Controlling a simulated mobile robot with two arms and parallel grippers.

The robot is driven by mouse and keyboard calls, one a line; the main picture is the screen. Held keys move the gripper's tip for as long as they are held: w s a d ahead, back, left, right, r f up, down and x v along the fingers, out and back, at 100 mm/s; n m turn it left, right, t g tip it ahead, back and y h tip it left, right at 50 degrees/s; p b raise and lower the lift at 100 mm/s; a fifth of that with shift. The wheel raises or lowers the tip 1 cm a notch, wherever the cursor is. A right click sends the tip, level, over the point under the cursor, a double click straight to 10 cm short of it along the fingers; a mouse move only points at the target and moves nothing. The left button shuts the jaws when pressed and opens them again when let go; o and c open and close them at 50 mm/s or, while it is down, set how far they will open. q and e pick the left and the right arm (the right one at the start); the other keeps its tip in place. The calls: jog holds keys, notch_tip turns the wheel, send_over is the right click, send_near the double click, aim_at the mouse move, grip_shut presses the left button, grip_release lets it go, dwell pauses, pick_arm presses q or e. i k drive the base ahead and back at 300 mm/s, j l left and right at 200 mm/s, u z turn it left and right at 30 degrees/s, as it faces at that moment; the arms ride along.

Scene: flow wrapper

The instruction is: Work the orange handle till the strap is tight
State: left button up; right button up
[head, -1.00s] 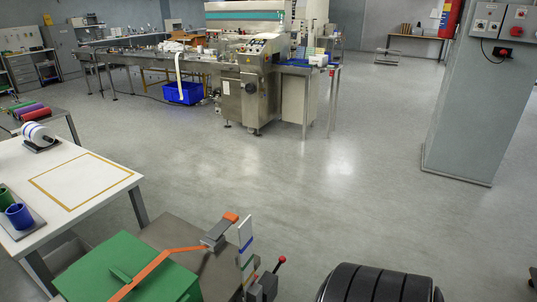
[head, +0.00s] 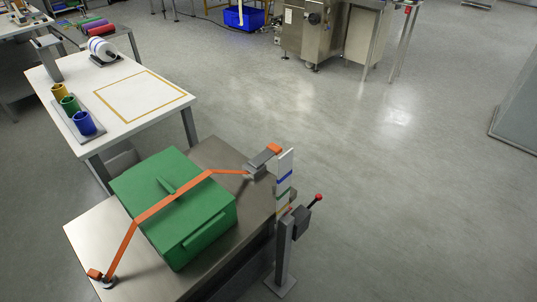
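An orange strap (head: 157,208) runs over a green box (head: 180,217) on a metal-topped bench (head: 93,232). Its near end reaches a small anchor with an orange tab (head: 95,274) at the bench's left edge. Its far end reaches a grey ratchet (head: 260,161) with an orange handle (head: 274,149), raised at a slant. Neither of my grippers is in view.
A post holds a white gauge plate (head: 285,175) with coloured bands and a red-knobbed lever (head: 318,197), right of the ratchet. A white table (head: 140,126) with coloured cups stands behind left. The floor (head: 400,190) at right is clear.

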aim_at(272, 149)
jog(key=l+u, duration=0.15)
jog(key=u, duration=0.3)
jog(key=i+l+u, duration=0.1)
jog(key=u, duration=0.3)
jog(key=l+u, duration=0.2)
jog(key=u, duration=0.25)
jog(key=l+u, duration=0.2)
jog(key=l, duration=0.25)
jog(key=k+l+u, duration=0.15)
jog(key=l, duration=0.3)
jog(key=l+u, duration=0.2)
jog(key=l, duration=0.25)
jog(key=k+l+u, duration=0.15)
jog(key=l, duration=0.25)
